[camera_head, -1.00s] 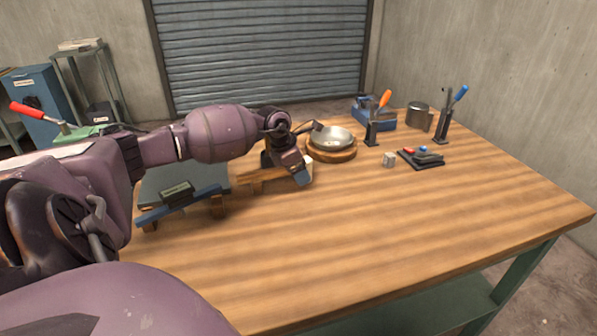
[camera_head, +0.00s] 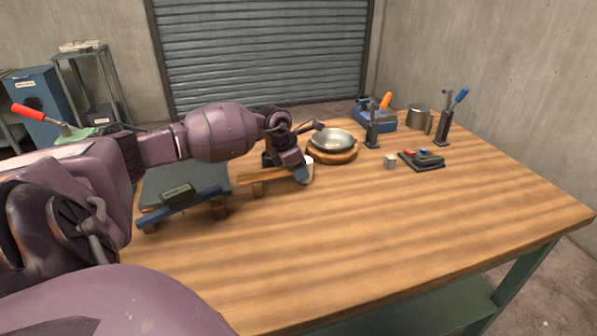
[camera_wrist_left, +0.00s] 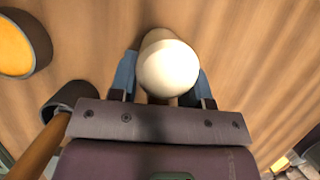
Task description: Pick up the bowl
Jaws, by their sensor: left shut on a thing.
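A silvery metal bowl (camera_head: 333,138) rests on a round wooden base (camera_head: 333,154) near the back of the bench. My left gripper (camera_head: 304,173) is low over the bench, just in front and left of the base, apart from the bowl. Its blue fingers are closed on a cream, round-topped object, which shows between them in the left wrist view (camera_wrist_left: 168,66). This object is not the metal bowl. My right gripper is not in view.
A mallet-like tool (camera_head: 318,125) is beside the bowl. A dark stand (camera_head: 373,131), a small grey cube (camera_head: 390,161) and a dark tray (camera_head: 423,160) are to the right. A blue toolbox (camera_head: 378,118) is behind. The bench's front right is clear.

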